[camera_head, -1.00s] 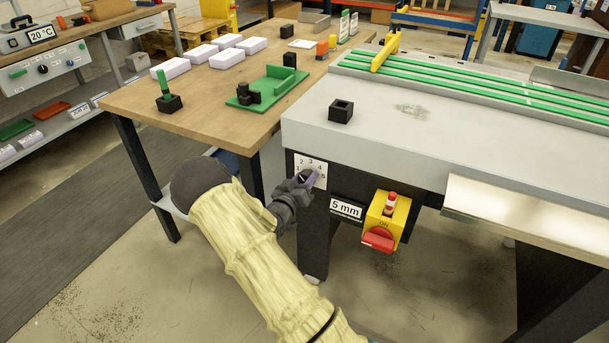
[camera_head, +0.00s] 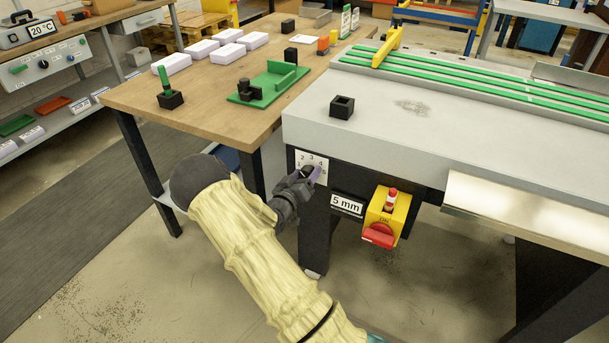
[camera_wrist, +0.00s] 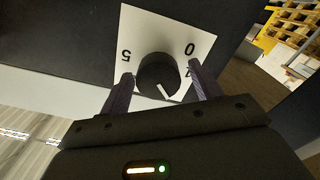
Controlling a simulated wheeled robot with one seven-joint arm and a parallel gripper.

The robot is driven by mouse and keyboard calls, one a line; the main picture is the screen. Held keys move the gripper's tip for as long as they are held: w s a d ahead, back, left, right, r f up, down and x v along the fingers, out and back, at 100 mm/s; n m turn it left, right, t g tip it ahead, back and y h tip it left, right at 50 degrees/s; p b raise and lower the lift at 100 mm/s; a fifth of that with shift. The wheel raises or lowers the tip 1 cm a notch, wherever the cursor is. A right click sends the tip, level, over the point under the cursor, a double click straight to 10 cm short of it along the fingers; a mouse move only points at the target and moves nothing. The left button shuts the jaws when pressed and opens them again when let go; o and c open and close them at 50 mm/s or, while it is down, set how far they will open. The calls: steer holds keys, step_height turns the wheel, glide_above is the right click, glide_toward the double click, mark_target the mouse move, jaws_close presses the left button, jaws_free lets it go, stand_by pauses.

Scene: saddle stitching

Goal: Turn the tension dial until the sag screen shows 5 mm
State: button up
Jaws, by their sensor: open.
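The tension dial is a dark round knob (camera_wrist: 158,75) with a white pointer line, on a white numbered plate (camera_head: 314,160) on the front of the grey-topped machine. In the wrist view the knob stands between the two fingers of my gripper (camera_wrist: 158,92). The fingers are open, with a visible gap on at least the right side. In the head view my gripper (camera_head: 312,174) is at the plate and hides most of the knob. The sag screen (camera_head: 346,205), to the right of the dial, reads "5 mm".
A yellow switch box (camera_head: 384,217) with a red handle sits just right of the screen. A black square socket block (camera_head: 342,107) stands on the machine top (camera_head: 300,121). A wooden workbench (camera_head: 140,104) with white boxes and a green fixture is at left.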

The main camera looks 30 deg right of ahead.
steer(key=p+v, duration=0.1)
steer(key=v, duration=1.6)
steer(key=shift+s, duration=0.2)
steer(key=shift+a, duration=0.15)
steer(key=s+a+r+n+g+y, duration=0.2)
steer(key=s+a+r+g+y, duration=0.3)
steer(key=y, duration=0.9)
steer(key=s+d+r+n+g, duration=0.1)
steer(key=s+r+n+g, duration=0.2)
steer(key=s, duration=0.8)
step_height(320, 180, up, 24)
steer(key=p, duration=2.3)
steer(key=shift+s+m, duration=0.2)
steer(key=shift+m, duration=0.1)
